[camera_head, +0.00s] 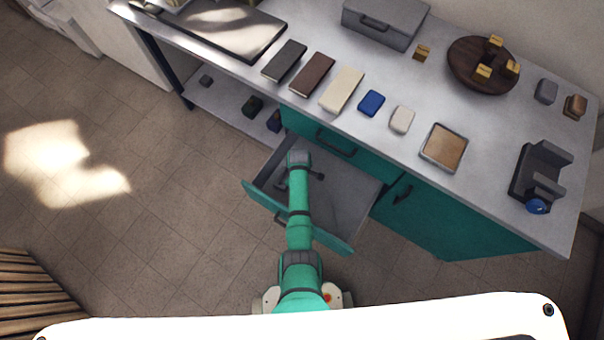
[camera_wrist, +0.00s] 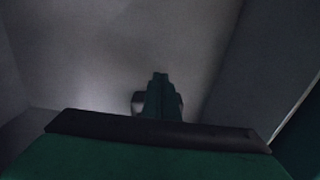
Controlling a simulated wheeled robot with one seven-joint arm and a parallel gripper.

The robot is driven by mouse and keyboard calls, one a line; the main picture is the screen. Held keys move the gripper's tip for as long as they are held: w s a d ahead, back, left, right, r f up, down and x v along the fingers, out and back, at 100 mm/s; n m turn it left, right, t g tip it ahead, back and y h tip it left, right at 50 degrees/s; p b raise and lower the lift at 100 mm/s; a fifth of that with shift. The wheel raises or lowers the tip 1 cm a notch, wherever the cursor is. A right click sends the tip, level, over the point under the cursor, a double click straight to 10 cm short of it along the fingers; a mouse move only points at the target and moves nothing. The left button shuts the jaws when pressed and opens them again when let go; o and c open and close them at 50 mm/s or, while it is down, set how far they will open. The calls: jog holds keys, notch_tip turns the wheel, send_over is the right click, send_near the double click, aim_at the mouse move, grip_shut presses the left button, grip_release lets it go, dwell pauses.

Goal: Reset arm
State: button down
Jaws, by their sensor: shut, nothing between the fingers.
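My gripper (camera_wrist: 160,78) shows in the wrist view with its fingers together and nothing between them. In the head view my arm reaches over the open drawer (camera_head: 345,200) of the teal cabinet, and its end is at the drawer's left part. The wrist and arm hide most of the gripper there. The wrist view shows plain grey surfaces, seemingly the drawer's floor and walls, around the fingers. I cannot tell whether the fingers touch the floor. No loose object is visible in the drawer's uncovered part.
The grey countertop (camera_head: 480,180) above the drawer holds book-like blocks, a blue block (camera_head: 371,103), a framed tan tile (camera_head: 444,148), a round brown tray (camera_head: 463,78) with several yellowish cubes, and a dark stand (camera_head: 524,172). A grey case (camera_head: 385,22) stands at the back.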

notch_tip(320, 180, up, 7)
jog(key=shift+d, duration=0.35)
jog(key=shift+w+a+f, duration=0.1)
jog(key=shift+w, duration=0.1)
